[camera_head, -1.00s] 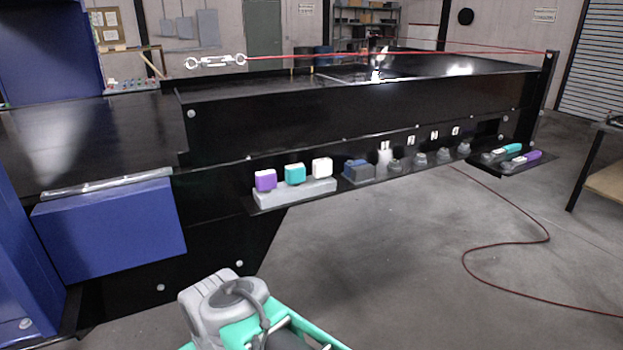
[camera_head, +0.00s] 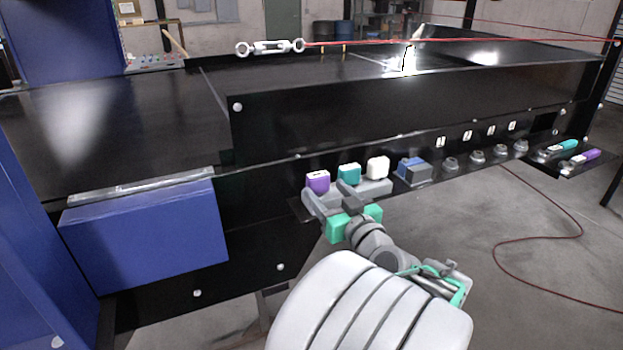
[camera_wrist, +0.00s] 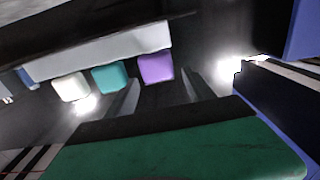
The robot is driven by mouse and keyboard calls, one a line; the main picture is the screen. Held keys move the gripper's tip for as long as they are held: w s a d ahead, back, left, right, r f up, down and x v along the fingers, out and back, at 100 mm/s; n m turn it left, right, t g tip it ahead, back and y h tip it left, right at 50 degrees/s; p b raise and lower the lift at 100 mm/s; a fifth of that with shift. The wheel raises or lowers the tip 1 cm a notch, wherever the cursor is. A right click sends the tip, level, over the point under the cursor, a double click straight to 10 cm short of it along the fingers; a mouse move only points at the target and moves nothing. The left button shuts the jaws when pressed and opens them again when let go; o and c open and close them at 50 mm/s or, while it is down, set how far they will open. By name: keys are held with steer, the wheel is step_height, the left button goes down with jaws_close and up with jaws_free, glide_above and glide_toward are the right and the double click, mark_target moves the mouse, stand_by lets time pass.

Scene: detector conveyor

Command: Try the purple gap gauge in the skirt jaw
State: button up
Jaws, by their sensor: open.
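The purple gap gauge (camera_head: 317,182) is a small block at the left end of a grey rack (camera_head: 376,189) on the conveyor's side ledge. A teal gauge (camera_head: 349,174) and a white gauge (camera_head: 377,167) stand to its right. My gripper (camera_head: 327,202) is open, with its fingers low in front of the purple gauge. In the wrist view, the purple gauge (camera_wrist: 156,68) shows between and beyond the open fingertips (camera_wrist: 158,84); I see no contact. A blue-topped dark block (camera_head: 412,172) stands right of the rack; I cannot tell whether it is the skirt jaw.
Several grey knobs (camera_head: 477,157) line the ledge under small labels. Teal-handled (camera_head: 561,146) and purple-handled (camera_head: 584,158) tools lie on a dark tray at the right. A blue box (camera_head: 145,240) juts out at the left. A red cord (camera_head: 537,281) lies on the floor.

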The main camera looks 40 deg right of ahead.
mark_target(321, 184)
steer(key=p+x, duration=0.1)
steer(key=x, duration=0.1)
steer(key=p+x, duration=0.1)
steer(key=x, duration=0.2)
steer(key=shift+d+f, duration=0.2)
steer(key=shift+d, duration=0.05)
steer(key=shift+w+d+f, duration=0.1)
steer(key=shift+w+f, duration=0.05)
steer(key=shift+w, duration=0.2)
steer(key=shift+c, duration=0.4)
steer(key=c, duration=1.1)
